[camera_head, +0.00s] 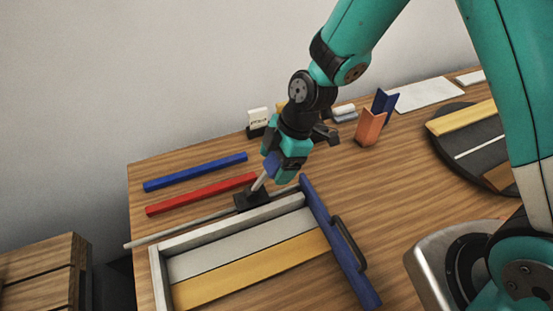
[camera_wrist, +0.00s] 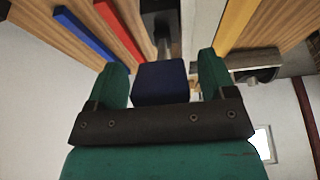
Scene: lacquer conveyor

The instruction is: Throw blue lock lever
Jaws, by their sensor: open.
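The lock lever has a blue knob (camera_head: 271,164) on a grey shaft (camera_head: 260,181) that rises tilted from a black base (camera_head: 252,200). The base sits beside the back rail of a pale frame (camera_head: 157,279). My gripper (camera_head: 279,163) is at the knob. In the wrist view, the blue knob (camera_wrist: 160,83) lies between the two green fingers of my gripper (camera_wrist: 164,85). The gripper is open, with a narrow gap on each side of the knob. My gripper partly hides the knob in the head view.
A blue bar (camera_head: 340,243) with a black handle (camera_head: 349,244) closes the frame's right end. A blue strip (camera_head: 195,172) and a red strip (camera_head: 200,194) lie behind the lever. An orange holder (camera_head: 369,127) and a dark round tray (camera_head: 462,168) stand to the right.

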